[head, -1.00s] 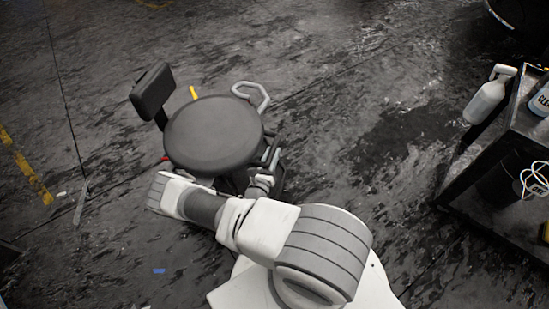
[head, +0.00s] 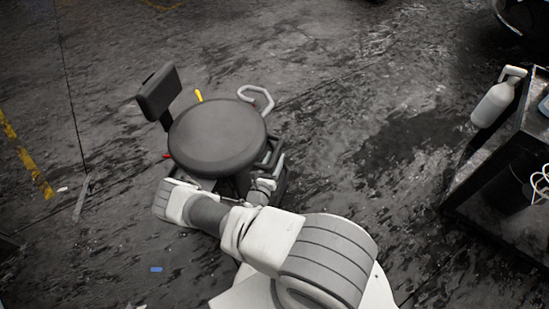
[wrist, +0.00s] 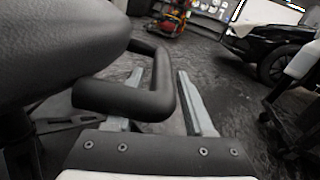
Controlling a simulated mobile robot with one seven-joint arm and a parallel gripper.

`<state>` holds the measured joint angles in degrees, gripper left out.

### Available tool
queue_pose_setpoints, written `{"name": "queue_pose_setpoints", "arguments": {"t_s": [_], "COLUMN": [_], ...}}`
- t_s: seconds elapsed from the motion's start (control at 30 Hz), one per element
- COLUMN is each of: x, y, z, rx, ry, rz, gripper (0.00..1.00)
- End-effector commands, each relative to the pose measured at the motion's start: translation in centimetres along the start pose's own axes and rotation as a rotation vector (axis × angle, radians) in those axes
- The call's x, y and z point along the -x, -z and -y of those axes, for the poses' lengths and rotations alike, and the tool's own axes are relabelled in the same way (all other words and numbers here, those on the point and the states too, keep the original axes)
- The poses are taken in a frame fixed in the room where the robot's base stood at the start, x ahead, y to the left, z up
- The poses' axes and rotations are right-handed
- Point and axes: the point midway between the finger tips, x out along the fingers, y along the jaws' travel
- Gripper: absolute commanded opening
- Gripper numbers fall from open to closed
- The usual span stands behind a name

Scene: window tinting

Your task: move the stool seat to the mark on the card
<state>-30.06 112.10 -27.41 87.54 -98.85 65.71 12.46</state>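The stool seat (head: 217,137) is a round dark grey cushion, with a small backrest (head: 158,92) at its upper left. In the wrist view the seat (wrist: 55,45) fills the upper left, and a dark looped handle (wrist: 165,85) sticks out from under it. My gripper (wrist: 162,98) is open, its two pale fingers spread. The loop crosses in front of the left finger, with its outer end between the fingers; I cannot tell whether it touches them. In the head view my gripper is partly hidden beside the seat's lower right. I see no card or mark.
A dark cart (head: 500,165) with a white bottle (head: 494,103) stands at the right. A pale looped handle (head: 258,98) and a yellow lever (head: 199,96) stick out behind the seat. A small blue piece (head: 156,269) lies on the floor. Floor between stool and cart is clear.

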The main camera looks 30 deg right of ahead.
Motion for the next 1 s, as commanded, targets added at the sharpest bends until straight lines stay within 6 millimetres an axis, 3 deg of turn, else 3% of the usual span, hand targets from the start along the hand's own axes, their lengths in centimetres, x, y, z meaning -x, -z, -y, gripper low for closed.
{"name": "queue_pose_setpoints", "arguments": {"t_s": [0.3, 0.47, 1.0], "x": [0.0, 1.3, 13.6], "y": [-0.3, -0.5, -0.3], "z": [0.0, 0.0, 0.0], "rx": [0.000, 0.000, 0.000], "ry": [0.001, -0.001, -0.003], "rz": [0.006, 0.006, 0.004], "gripper": [0.59, 0.59, 0.59]}}
